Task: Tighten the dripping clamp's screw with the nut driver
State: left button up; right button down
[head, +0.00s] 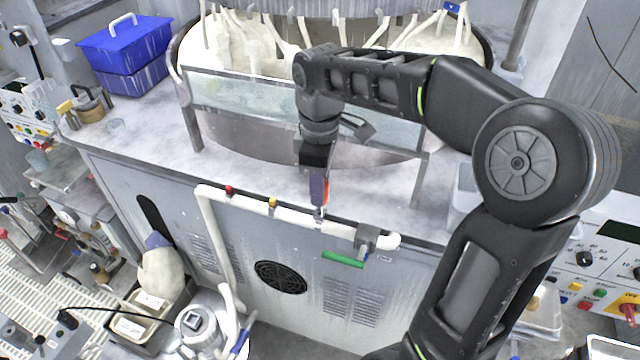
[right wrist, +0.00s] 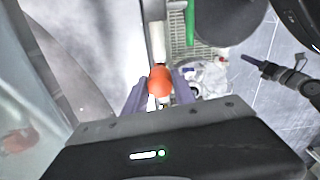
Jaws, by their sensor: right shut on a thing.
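My right gripper (head: 318,182) points down in front of the platen machine and is shut on the nut driver (head: 325,192), whose handle is orange. In the right wrist view the orange handle (right wrist: 160,82) sits between the two fingers (right wrist: 160,92). The driver's tip reaches down to a small silvery part, seemingly a clamp (head: 319,214), on the white pipe (head: 295,216). I cannot tell whether the tip is seated on a screw. No drip can be made out. My left gripper is out of view.
A glass guard (head: 240,100) is behind my gripper.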

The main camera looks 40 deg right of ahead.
jog(key=c, duration=0.9)
grip_release()
jog(key=shift+c, duration=0.2)
jog(key=shift+r, duration=0.3)
notch_tip(320, 180, up, 4)
jog(key=shift+f, duration=0.1)
notch_tip(320, 180, up, 3)
jog(key=shift+f+p, duration=0.1)
jog(key=shift+p, duration=0.9)
jog(key=shift+r+p, duration=0.35)
